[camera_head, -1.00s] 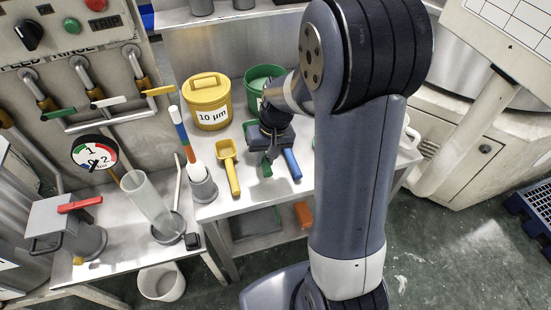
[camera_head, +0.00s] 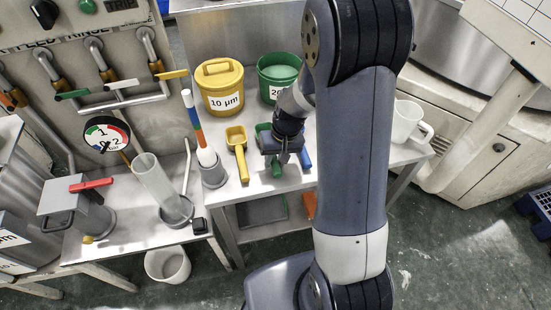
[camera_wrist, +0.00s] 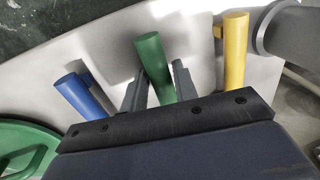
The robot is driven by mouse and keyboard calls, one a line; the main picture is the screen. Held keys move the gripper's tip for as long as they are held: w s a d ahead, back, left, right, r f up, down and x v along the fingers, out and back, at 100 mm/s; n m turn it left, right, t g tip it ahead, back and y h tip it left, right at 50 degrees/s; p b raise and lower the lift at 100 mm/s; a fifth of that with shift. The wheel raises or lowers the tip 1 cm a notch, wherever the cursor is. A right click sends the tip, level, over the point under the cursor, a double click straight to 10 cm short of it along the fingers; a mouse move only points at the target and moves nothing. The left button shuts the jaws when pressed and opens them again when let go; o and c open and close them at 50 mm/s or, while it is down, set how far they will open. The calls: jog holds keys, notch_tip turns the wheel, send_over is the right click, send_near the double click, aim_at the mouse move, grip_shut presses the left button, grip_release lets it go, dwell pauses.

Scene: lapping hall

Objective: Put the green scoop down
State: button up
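The green scoop (camera_head: 277,170) is under my gripper (camera_head: 283,158) at the side table (camera_head: 240,208), between the yellow scoop (camera_head: 240,150) and the blue scoop (camera_head: 306,158). In the wrist view, the green scoop's handle (camera_wrist: 152,62) stands between the two fingers of my gripper (camera_wrist: 159,86), which close on it from both sides. The blue handle (camera_wrist: 77,98) and the yellow handle (camera_wrist: 235,52) lie apart on either side. My gripper hides part of the green scoop, and I cannot tell whether it touches the tabletop.
A yellow bucket (camera_head: 221,103) marked 10 µm and a green bucket (camera_head: 277,75) stand behind the scoops. A grey holder (camera_head: 214,174) with a striped stick is at the left. A white jug (camera_head: 406,122) stands at the right. The tabletop front edge is close.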

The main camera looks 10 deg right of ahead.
jog(key=shift+o, duration=1.4)
notch_tip(320, 180, up, 12)
jog(key=d, duration=0.2)
jog(key=shift+d, duration=0.2)
jog(key=shift+s, duration=0.1)
